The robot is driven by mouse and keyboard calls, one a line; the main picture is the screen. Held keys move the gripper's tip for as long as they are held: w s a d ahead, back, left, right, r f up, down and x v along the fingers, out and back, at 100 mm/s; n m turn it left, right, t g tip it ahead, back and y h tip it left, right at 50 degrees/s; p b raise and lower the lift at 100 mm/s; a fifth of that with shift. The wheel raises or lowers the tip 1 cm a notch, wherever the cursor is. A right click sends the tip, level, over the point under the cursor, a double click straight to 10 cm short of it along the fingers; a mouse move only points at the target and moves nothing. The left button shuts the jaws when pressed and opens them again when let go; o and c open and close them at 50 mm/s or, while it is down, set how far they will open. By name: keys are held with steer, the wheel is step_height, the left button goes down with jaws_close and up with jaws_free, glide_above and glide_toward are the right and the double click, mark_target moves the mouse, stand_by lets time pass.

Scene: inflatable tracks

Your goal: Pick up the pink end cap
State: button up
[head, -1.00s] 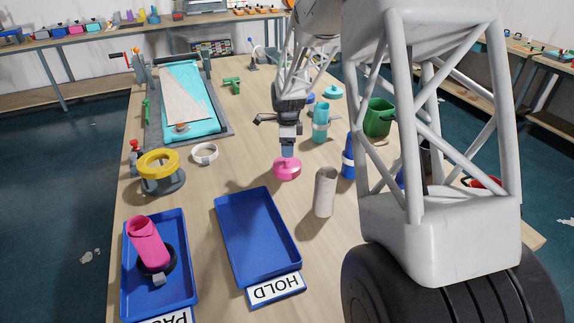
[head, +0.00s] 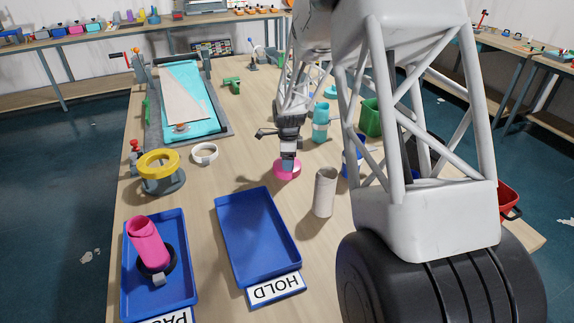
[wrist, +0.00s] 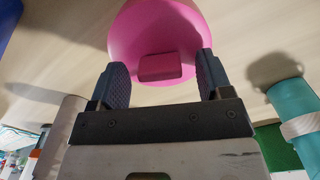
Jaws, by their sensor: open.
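The pink end cap (head: 288,170) is a round pink piece lying on the wooden table, just beyond the blue HOLD tray. In the wrist view the end cap (wrist: 158,30) fills the top middle, with a small raised pink block on its face. My gripper (head: 288,163) is over the cap. In the wrist view my gripper (wrist: 160,80) is open, with one dark ribbed finger on each side of the raised block and a gap to it on both sides. The fingers partly cover the cap in the head view.
The empty blue HOLD tray (head: 234,257) is nearer. Left of it another blue tray (head: 183,299) holds a pink tube (head: 146,242). A beige cardboard tube (head: 325,192) stands close right of the cap; a teal bottle (head: 320,123) stands behind. Table left of the cap is clear.

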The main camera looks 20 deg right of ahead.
steer(key=shift+f, duration=0.1)
stand_by(0.5)
steer(key=c, duration=1)
steer(key=shift+r, duration=5)
steer(key=shift+a, duration=0.1)
steer(key=s+a+r+n, duration=0.1)
steer(key=a+r, duration=0.1)
steer(key=a, duration=0.5)
steer(key=s+a+r+n, duration=0.1)
steer(key=a+r, duration=0.1)
steer(key=a, duration=0.5)
steer(key=s+a+r+n, duration=0.1)
steer(key=s+a+r, duration=0.2)
steer(key=s+a, duration=0.4)
steer(key=s+a+r+n, duration=0.1)
steer(key=s+a+r, duration=0.2)
steer(key=a, duration=1.1)
steer(key=s+a+r+n, duration=0.2)
steer(key=s+a+r, duration=0.1)
steer(key=s+a, duration=0.7)
steer(key=shift+s+a+r, duration=0.2)
steer(key=shift+s, duration=0.1)
